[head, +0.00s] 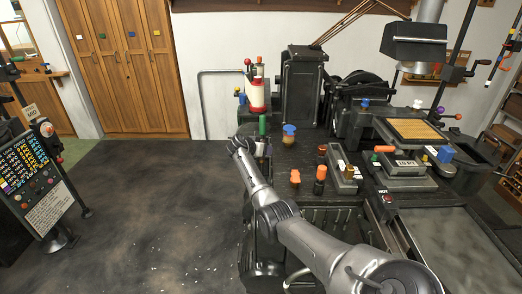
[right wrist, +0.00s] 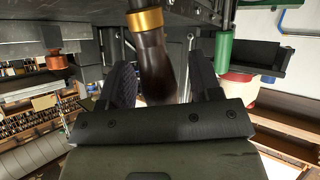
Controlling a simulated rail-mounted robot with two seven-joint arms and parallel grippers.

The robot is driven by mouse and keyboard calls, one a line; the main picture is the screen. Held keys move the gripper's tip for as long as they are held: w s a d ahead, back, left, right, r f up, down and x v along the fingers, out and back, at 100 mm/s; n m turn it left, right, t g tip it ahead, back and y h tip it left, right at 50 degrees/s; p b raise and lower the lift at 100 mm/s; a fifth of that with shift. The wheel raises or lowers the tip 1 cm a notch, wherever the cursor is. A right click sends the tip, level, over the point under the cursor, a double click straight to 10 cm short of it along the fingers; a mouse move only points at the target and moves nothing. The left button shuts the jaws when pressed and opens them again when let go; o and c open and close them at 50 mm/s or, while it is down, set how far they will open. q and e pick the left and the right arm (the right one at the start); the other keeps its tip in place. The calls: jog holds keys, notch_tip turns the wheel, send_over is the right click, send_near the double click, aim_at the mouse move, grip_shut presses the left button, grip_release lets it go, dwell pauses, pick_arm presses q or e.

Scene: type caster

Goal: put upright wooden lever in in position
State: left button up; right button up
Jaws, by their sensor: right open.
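The wooden lever (right wrist: 154,62) shows in the right wrist view as a dark brown handle with a brass collar, hanging slightly tilted from the machine in that view. My right gripper (right wrist: 160,82) is open, with one finger on each side of the handle; I cannot tell whether either finger touches it. In the head view my right gripper (head: 240,146) is at the left side of the casting machine (head: 305,150), and I cannot make out the wooden lever there. My left gripper is not in view.
A green handle (head: 262,125) stands close beside my right gripper; a green cylinder (right wrist: 224,47) shows near it in the wrist view. A red and white container (head: 257,93) is behind. Orange-topped knobs (head: 320,173) stand right of my arm.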

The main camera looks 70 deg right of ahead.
jog(key=shift+w+a+r, duration=0.2)
jog(key=shift+a+r, duration=0.15)
jog(key=shift+a, duration=0.05)
jog(key=p+v, duration=0.2)
jog(key=v, duration=1)
jog(key=shift+a+r, duration=0.15)
jog(key=shift+a, duration=0.1)
jog(key=shift+w, duration=0.15)
